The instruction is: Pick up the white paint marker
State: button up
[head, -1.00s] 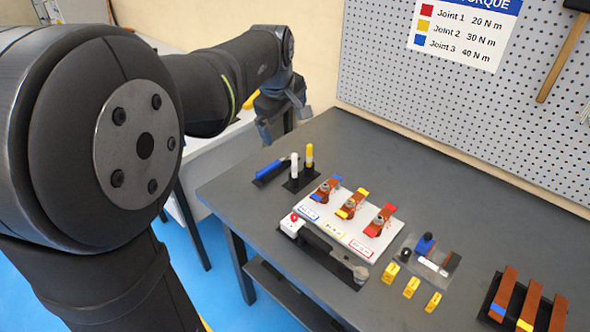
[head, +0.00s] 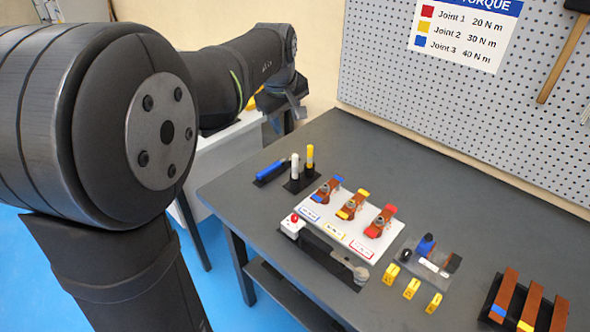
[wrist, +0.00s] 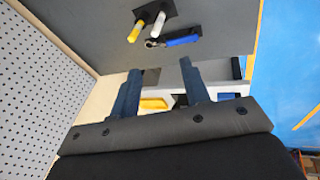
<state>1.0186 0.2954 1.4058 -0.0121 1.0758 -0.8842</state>
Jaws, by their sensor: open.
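The white paint marker (head: 295,166) stands upright in a black holder (head: 300,182) near the bench's left corner. A yellow marker (head: 310,157) stands beside it on the right. In the wrist view the white marker (wrist: 158,24) shows near the top, right of the yellow marker (wrist: 136,30). My gripper (wrist: 159,80) is open and empty, with its two dark fingers spread. It is apart from the markers; in the head view it is beyond the bench's far left edge, partly hidden by my own arm.
A blue-handled tool (head: 270,171) lies just left of the holder. A white board (head: 347,232) with brown bars and coloured tags lies to the right. A perforated wall panel (head: 470,110) rises behind the bench. The bench's back area is clear.

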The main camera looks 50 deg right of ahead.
jog(key=w+d+f+m+g+y, duration=0.15)
jog(key=d+m, duration=0.25)
jog(key=m, duration=0.4)
jog(key=m+y, duration=0.2)
jog(key=m, duration=0.9)
send_over(295, 167)
jog(key=w+d, duration=0.1)
notch_tip(295, 167, down, 4)
jog(key=shift+g, duration=0.35)
notch_tip(295, 167, down, 12)
jog(key=shift+r, duration=0.2)
jog(key=f, duration=0.5)
jog(key=shift+s+a+f, duration=0.1)
jog(key=shift+s+f, duration=0.1)
jog(key=shift+f, duration=0.1)
grip_shut()
